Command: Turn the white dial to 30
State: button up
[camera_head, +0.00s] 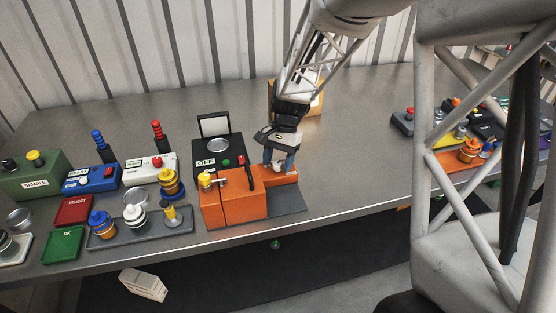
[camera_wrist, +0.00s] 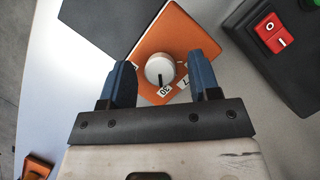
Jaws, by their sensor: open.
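The white dial (camera_wrist: 161,69) sits on an orange base plate (camera_wrist: 181,32) in the wrist view. Its black pointer mark runs from the middle down toward my gripper. A label reading 30 (camera_wrist: 164,91) lies just below the dial, near the mark's end; whether they line up exactly I cannot tell. Another label (camera_wrist: 187,82) to its right is partly hidden by a finger. My gripper (camera_wrist: 162,78) is open, its two blue fingers on either side of the dial, with gaps visible. In the head view my gripper (camera_head: 280,160) is over the orange plate (camera_head: 283,177) and hides the dial.
A black box with a red switch (camera_wrist: 270,29) is close at the right in the wrist view. A wooden-coloured box (camera_head: 313,103) stands behind. The table right of my gripper is clear.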

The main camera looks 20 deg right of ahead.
jog(key=shift+r, duration=0.1)
jog(key=v, duration=0.7)
jog(key=shift+r, duration=0.25)
jog(key=shift+d, duration=0.1)
jog(key=s+r+n+t+h, duration=0.1)
jog(key=s+r+n+t, duration=0.2)
jog(key=s, duration=1.1)
jog(key=s+r+n+t+h, duration=0.2)
jog(key=s+r+n, duration=0.3)
jog(key=s, duration=0.9)
jog(key=shift+r+t, duration=0.5)
jog(key=shift+r, duration=0.3)
jog(key=shift+w+a, duration=0.15)
jog(key=shift+a, duration=0.1)
jog(key=shift+c, duration=0.2)
